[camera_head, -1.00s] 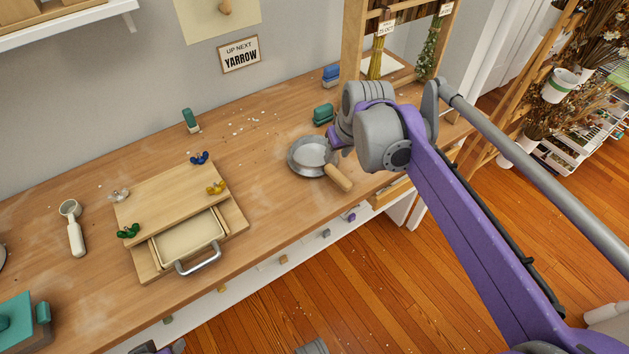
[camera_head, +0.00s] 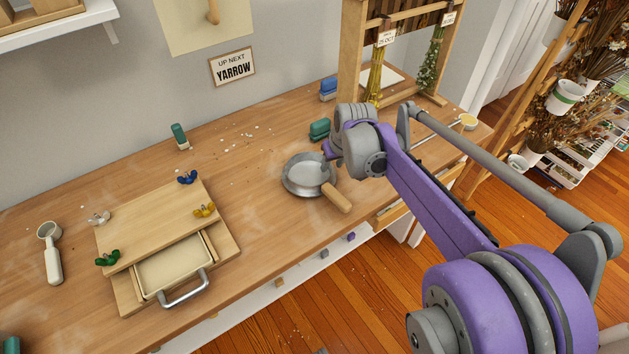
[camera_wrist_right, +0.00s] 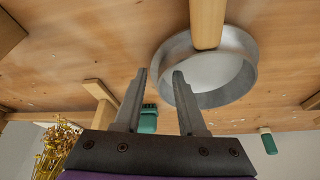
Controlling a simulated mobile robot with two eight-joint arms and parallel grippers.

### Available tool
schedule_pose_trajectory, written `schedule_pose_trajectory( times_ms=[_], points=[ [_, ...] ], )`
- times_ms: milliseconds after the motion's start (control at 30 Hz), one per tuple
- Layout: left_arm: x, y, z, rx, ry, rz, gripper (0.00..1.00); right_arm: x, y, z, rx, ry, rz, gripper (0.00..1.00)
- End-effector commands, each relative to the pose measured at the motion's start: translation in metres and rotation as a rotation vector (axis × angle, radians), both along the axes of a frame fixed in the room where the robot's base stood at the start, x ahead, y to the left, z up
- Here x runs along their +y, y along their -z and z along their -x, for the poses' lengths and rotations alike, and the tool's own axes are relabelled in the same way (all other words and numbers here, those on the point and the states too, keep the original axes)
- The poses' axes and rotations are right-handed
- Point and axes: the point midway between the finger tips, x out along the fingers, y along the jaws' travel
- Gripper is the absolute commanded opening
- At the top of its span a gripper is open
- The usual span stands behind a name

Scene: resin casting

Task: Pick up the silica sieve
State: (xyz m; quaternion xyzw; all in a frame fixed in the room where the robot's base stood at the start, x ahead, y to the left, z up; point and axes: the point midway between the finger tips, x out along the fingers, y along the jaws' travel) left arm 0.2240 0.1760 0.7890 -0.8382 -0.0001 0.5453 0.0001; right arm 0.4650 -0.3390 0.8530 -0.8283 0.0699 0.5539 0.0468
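The silica sieve (camera_head: 300,182), a round grey metal rim with a pale mesh and a wooden handle (camera_head: 337,198), lies on the wooden bench. Its handle points toward the front edge. My right gripper (camera_head: 327,152) is just behind and right of the rim, mostly hidden by its own wrist. The sieve rim (camera_wrist_right: 245,84) shows to the right there, partly behind the right finger. I cannot tell whether they touch. My left gripper is not in view.
A wooden drying rack (camera_head: 350,65) is at the back right. A wooden press with a tray (camera_head: 172,262) and a white scoop (camera_head: 51,255) lie left. Bench between press and sieve is clear.

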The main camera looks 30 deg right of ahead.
Motion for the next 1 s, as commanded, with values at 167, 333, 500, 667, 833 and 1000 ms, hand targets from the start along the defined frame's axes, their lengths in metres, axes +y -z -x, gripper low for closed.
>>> schedule_pose_trajectory(
  times_ms=[167,333,500,667,833,1000],
  points=[
    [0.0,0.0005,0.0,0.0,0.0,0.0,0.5,0.0,0.0031,-0.0013,0.0,0.0,0.0,0.4],
    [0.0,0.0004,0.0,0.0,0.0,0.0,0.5,0.0,0.0029,-0.0012,0.0,0.0,0.0,0.22],
    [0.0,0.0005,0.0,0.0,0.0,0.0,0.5,0.0,0.0028,-0.0012,0.0,0.0,0.0,0.0],
    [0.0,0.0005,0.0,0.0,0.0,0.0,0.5,0.0,0.0028,-0.0011,0.0,0.0,0.0,0.0],
    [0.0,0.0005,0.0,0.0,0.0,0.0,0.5,0.0,0.0028,-0.0011,0.0,-0.001,0.0,0.0],
    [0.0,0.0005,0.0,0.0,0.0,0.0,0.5,0.0,0.0028,-0.0011,0.0,-0.001,0.0,0.0]
  ],
)
